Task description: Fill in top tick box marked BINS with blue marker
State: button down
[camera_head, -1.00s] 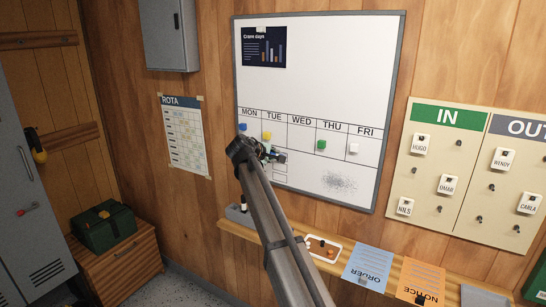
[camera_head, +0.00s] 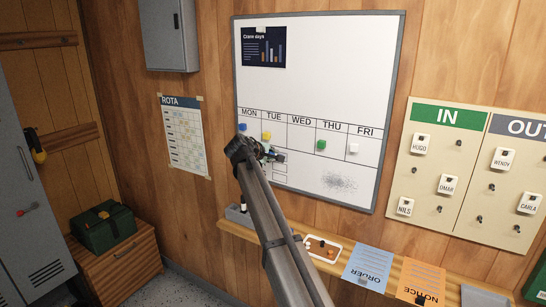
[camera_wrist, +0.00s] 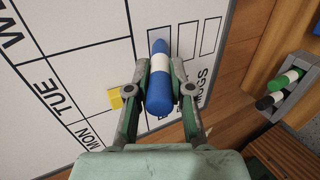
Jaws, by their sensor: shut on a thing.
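My gripper (camera_wrist: 160,70) is shut on a blue marker (camera_wrist: 159,95) with a pale band. The marker's far end points at the whiteboard (camera_head: 340,65); I cannot tell whether it touches. A row of outlined tick boxes (camera_wrist: 210,37) shows just beyond and right of the marker in the wrist view. Lettering beside them is partly covered by my gripper, and I cannot read BINS. In the head view my gripper (camera_head: 272,154) is in front of the board below TUE, and some boxes (camera_head: 280,179) show under it.
A yellow magnet (camera_wrist: 115,98) sits on the board close to my gripper. A wooden ledge (camera_head: 232,227) runs below the board. The IN/OUT board (camera_head: 435,180) hangs at right.

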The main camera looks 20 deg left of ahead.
jog(key=shift+a, duration=0.3)
jog(key=shift+a, duration=0.1)
jog(key=shift+w+a, duration=0.15)
jog(key=shift+a, duration=0.25)
jog(key=shift+a, duration=0.15)
jog(key=shift+w+a, duration=0.1)
jog(key=shift+a, duration=0.2)
jog(key=shift+a, duration=0.1)
dwell(0.4)
jog(key=shift+a, duration=0.4)
jog(key=shift+w+b, duration=0.1)
jog(key=shift+b, duration=0.2)
jog(key=shift+d, duration=0.2)
dwell(0.7)
